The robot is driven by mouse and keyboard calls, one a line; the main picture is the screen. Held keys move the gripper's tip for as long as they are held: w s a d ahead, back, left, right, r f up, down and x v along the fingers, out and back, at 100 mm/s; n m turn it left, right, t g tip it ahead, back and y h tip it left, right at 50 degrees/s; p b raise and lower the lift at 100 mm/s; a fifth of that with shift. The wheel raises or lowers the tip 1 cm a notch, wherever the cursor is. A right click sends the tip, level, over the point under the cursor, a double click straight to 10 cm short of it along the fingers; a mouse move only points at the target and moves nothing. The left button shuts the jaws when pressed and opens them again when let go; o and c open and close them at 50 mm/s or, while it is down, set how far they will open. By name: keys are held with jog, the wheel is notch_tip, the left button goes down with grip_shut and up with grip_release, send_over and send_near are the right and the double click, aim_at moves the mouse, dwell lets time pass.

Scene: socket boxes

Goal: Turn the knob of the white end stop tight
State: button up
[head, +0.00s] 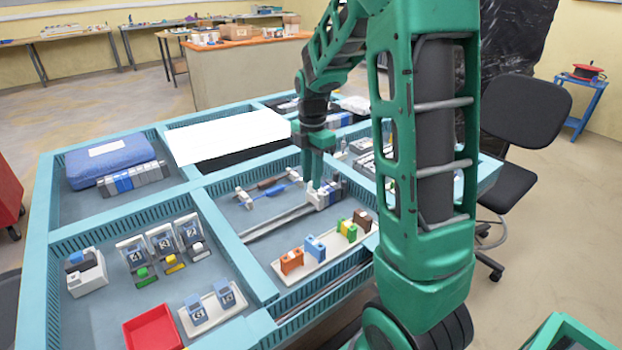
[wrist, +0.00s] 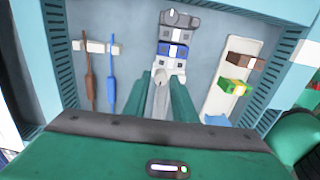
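The white end stop (head: 318,198) sits at the near end of a row of grey, white and blue blocks on a metal rail (head: 275,222). In the wrist view the white end stop (wrist: 168,67) lies just beyond my fingertips, next to the blue block (wrist: 173,50). My gripper (head: 316,183) points down right over the end stop. In the wrist view my gripper's two green fingers (wrist: 161,85) stand apart, with a pale grey part showing between them. I cannot tell whether they touch the knob, which I cannot make out clearly.
A brown tool (wrist: 89,80) and a blue tool (wrist: 111,85) lie left of the rail in a white holder (wrist: 95,46). A white tray (head: 330,247) with orange, blue, green and brown blocks stands in front. Teal divider walls (head: 215,225) surround the compartment.

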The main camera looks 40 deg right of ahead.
jog(key=shift+f, duration=0.5)
